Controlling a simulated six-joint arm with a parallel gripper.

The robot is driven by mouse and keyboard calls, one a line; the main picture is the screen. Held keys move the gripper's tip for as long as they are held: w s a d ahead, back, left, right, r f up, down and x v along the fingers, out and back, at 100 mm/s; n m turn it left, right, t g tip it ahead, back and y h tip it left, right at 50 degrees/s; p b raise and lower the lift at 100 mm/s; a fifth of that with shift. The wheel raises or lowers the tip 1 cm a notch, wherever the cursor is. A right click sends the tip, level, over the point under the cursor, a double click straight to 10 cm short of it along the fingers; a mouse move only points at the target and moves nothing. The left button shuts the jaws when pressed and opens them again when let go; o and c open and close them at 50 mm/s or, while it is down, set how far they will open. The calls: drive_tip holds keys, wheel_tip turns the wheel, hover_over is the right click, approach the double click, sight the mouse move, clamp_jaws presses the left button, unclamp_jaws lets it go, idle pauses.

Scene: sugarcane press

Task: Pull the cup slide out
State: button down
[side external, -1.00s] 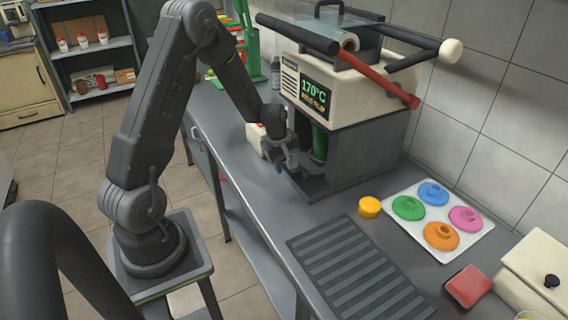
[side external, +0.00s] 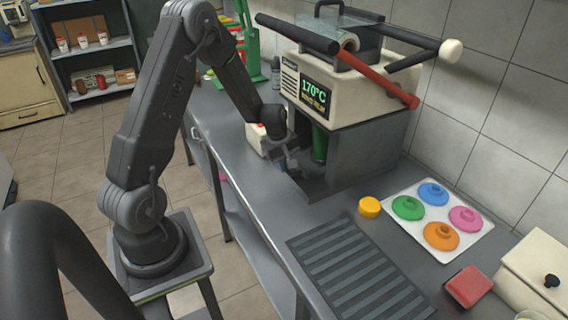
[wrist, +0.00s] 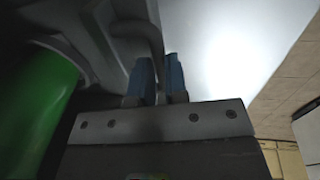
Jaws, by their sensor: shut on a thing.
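The press (side external: 340,90) stands on the counter, with a dark opening low on its front. A green cup (side external: 319,143) stands inside the opening and shows large at the left of the wrist view (wrist: 35,110). My gripper (side external: 284,165) is at the front of this opening. In the wrist view its two blue fingertips (wrist: 160,75) are shut on a grey curved handle (wrist: 150,38), which I take to be the cup slide's. The grey slide body (wrist: 85,35) lies beyond it near the cup. Most of the slide is hidden in the side view.
A yellow lid (side external: 369,207) sits near the press, beside a white tray (side external: 468,242) of coloured lids. A striped drain mat (side external: 350,280) and a red block (side external: 468,287) lie toward the front. The counter's left edge is close to my gripper.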

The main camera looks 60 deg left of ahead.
drive_tip(key=s, duration=1.2)
drive_tip(key=c, duration=1.1)
unclamp_jaws()
drive_tip(key=shift+c, duration=0.2)
drive_tip(key=shift+r, duration=0.8)
wheel_tip(320, 180, up, 12)
drive_tip(key=s, duration=0.2)
drive_tip(key=shift+s, duration=0.2)
